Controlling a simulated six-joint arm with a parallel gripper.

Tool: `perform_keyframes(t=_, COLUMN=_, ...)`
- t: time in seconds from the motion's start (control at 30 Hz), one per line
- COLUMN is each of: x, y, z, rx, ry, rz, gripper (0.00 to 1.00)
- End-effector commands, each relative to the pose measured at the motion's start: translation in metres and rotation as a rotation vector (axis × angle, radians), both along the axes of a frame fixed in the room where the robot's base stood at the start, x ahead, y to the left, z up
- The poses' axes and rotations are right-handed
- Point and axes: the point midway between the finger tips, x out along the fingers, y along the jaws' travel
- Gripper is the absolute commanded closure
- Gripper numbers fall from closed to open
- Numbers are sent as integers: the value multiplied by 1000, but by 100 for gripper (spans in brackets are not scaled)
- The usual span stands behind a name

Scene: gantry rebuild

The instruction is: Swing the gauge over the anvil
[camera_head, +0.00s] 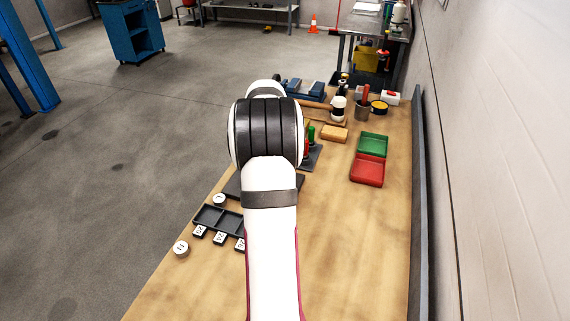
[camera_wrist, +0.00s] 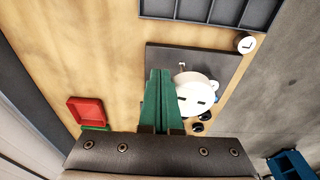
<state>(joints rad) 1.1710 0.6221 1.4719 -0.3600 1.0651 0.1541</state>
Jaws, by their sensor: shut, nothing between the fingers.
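In the wrist view, a white round gauge (camera_wrist: 197,100) with dark marks on its face stands at the edge of a dark base plate (camera_wrist: 225,66). A small pale upright piece (camera_wrist: 182,65) rises from the plate; I cannot tell if it is the anvil. My gripper (camera_wrist: 160,72) has green fingers, shut and empty, just left of the gauge and over the plate. I cannot tell whether they touch the gauge. In the head view my arm hides the gauge and gripper; part of the base plate (camera_head: 233,186) shows.
A dark compartment tray (camera_head: 208,216) with white discs and labelled tiles around it lies nearer. Red (camera_head: 367,170) and green (camera_head: 372,143) trays lie right on the wooden bench. The bench's right front is clear.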

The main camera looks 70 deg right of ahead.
Motion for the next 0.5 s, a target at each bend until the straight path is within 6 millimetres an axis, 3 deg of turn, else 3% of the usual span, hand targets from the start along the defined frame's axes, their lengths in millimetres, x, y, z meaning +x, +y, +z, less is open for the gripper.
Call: perform_keyframes(t=0.5, x=8, y=0, z=0, rx=0, ry=0, rz=1, gripper=100)
